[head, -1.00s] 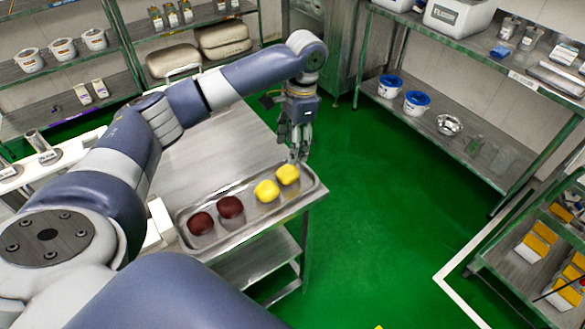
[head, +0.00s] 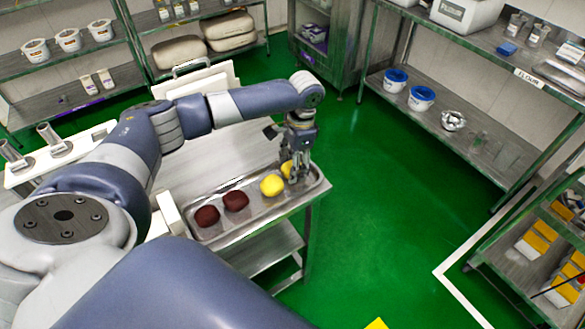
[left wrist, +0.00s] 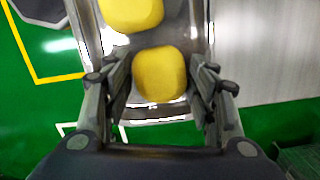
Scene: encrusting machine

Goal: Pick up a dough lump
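A metal tray (head: 243,221) on the steel table holds two yellow dough lumps and two dark red lumps. My left gripper (head: 297,178) is down at the tray's far right end, over the end yellow lump (head: 286,168), which it partly hides in the head view. In the left wrist view this yellow lump (left wrist: 160,74) lies between the two open fingers, with a gap at each side. The other yellow lump (head: 272,185) sits beside it, toward the dark red lumps (head: 235,201). My right gripper is not in view.
The steel table (head: 215,152) is mostly bare behind the tray. A white board (head: 195,80) stands at its back. Shelves with tubs (head: 421,98) line the right wall. Green floor lies open right of the table.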

